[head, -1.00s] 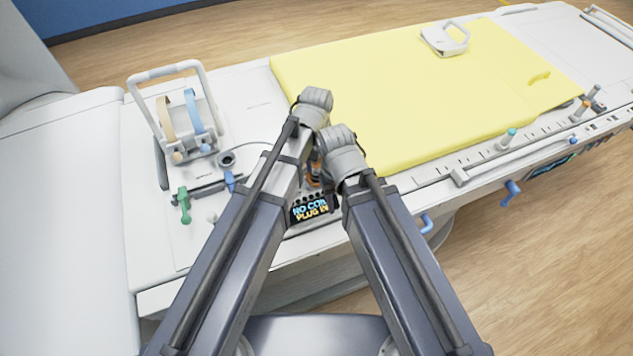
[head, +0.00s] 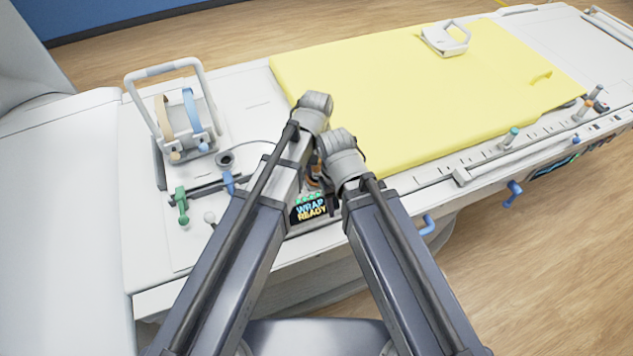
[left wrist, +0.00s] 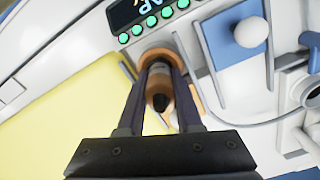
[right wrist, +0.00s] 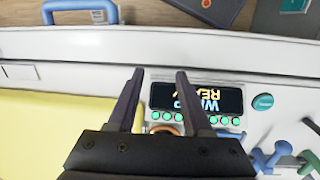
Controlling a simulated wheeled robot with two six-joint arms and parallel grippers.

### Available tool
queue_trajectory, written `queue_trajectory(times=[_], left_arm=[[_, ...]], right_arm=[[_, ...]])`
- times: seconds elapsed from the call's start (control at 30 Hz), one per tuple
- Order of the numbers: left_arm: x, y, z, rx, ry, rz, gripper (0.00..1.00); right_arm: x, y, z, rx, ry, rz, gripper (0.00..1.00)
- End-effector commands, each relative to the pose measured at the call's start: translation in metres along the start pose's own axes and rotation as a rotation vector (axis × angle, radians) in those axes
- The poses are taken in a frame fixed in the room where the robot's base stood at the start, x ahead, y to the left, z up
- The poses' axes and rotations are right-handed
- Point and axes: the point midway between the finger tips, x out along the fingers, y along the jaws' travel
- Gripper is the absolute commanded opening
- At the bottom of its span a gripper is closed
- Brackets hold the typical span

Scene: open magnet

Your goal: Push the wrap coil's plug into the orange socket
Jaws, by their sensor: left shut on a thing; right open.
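The wrap coil's plug (left wrist: 159,88) is between the fingers of my left gripper (left wrist: 160,80), which is shut on it. The plug sits inside the ring of the orange socket (left wrist: 189,73) in the left wrist view. Its tip end is hidden in the socket. The small display (head: 311,209) beside the socket reads "WRAP READY", with a row of green lights lit. It also shows in the right wrist view (right wrist: 197,97). My right gripper (right wrist: 158,75) is open and empty, close beside the socket. In the head view my arms mostly hide the socket.
A yellow mat (head: 400,95) covers the table's middle, with a white handled coil (head: 445,40) on it. A frame with tan and blue straps (head: 178,115) stands at left. Green (head: 181,205) and blue levers lie near it. Blue handles stick out from the front edge.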

Motion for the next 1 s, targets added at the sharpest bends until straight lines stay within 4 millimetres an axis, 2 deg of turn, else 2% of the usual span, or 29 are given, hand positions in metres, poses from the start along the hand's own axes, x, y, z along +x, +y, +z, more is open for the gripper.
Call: queue_trajectory(times=[0.33,0.37,0.67,1.0], left_arm=[[0.0007,0.0,0.0,0.0,0.0,0.0,0.0],[0.0007,0.0,0.0,0.0,0.0,0.0,0.36],[0.0008,0.0,0.0,0.0,0.0,0.0,0.69],[-0.0016,0.0,0.0,0.0,0.0,0.0,0.69]], right_arm=[[0.0007,-0.0001,0.0,0.0,0.0,0.0,0.5],[0.0007,-0.0001,0.0,0.0,0.0,0.0,0.5],[0.0007,-0.0001,0.0,0.0,0.0,0.0,0.5],[-0.0016,0.0002,0.0001,0.001,0.0,0.0,0.5]])
